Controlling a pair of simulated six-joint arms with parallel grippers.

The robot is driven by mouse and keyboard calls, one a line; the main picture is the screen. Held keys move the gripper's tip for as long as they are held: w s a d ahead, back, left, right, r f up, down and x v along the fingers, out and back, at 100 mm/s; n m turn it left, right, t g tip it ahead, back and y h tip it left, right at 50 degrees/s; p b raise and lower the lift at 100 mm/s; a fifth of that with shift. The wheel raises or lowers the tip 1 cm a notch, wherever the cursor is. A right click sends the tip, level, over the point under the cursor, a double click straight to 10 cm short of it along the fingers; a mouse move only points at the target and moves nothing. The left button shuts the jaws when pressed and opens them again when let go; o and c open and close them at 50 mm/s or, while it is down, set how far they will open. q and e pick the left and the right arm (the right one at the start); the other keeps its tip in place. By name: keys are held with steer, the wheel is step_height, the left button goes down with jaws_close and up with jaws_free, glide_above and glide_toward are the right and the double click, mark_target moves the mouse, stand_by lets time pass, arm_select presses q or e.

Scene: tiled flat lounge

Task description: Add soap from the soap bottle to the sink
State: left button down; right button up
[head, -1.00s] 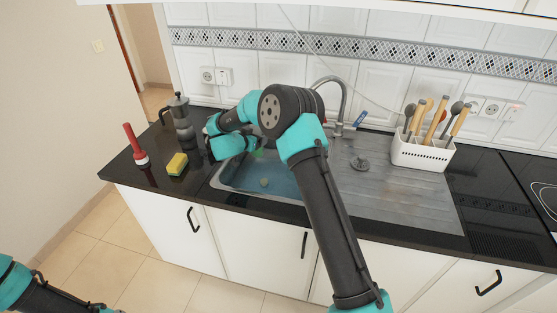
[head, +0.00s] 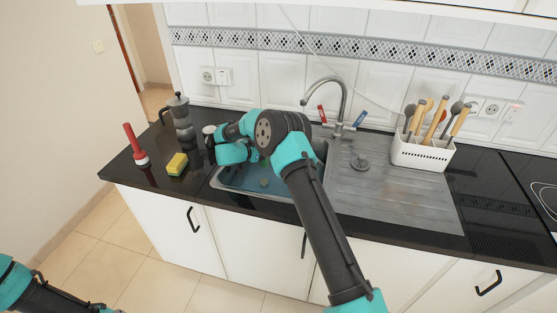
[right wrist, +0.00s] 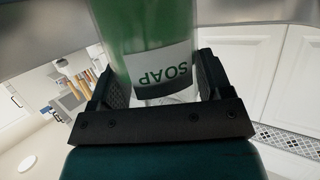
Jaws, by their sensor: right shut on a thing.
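The soap bottle (right wrist: 150,45), green with a white SOAP label, is between the fingers of my right gripper (right wrist: 158,85) in the right wrist view. The gripper is shut on it, and the label reads upside down there. In the head view the right gripper (head: 212,142) is over the left rim of the sink, and the bottle is mostly hidden behind it. I cannot tell the bottle's exact tilt. The sink (head: 278,188) is a steel basin with bluish water and a small round thing (head: 263,182) in it. My left gripper is out of view; only its arm shows at bottom left.
A yellow-green sponge (head: 177,164), a red-handled brush (head: 134,143) and a moka pot (head: 181,120) stand left of the sink. The faucet (head: 343,98) rises behind the basin. A white utensil holder (head: 422,153) is on the right. The drainboard (head: 385,195) is mostly clear.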

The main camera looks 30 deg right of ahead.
steer(key=shift+w+a+r+m+t+y, duration=0.2)
steer(key=shift+w+r+m+t+y, duration=0.2)
steer(key=shift+r+m+t, duration=0.55)
steer(key=shift+w+a+r+m+t+y, duration=0.2)
steer(key=shift+w+r+m+t+y, duration=0.35)
steer(key=shift+m, duration=0.7)
steer(key=shift+w+a+r+m+t+y, duration=0.2)
steer(key=shift+w+r+m+t+y, duration=0.1)
steer(key=shift+r+m+t, duration=0.7)
steer(key=shift+f, duration=0.15)
steer(key=shift+w+a+r+m+t+p, duration=0.15)
steer(key=shift+w+r+m+t, duration=0.15)
steer(key=shift+r+m, duration=0.2)
steer(key=shift+w+a+r+m+t+p, duration=0.15)
steer(key=shift+w+r+m+t, duration=0.1)
steer(key=shift+r+m, duration=0.25)
stand_by(0.8)
steer(key=shift+w+a+f+m+t+p, duration=0.1)
steer(key=shift+w+f+m+t+p, duration=0.25)
steer(key=shift+f+m, duration=0.3)
stand_by(2.2)
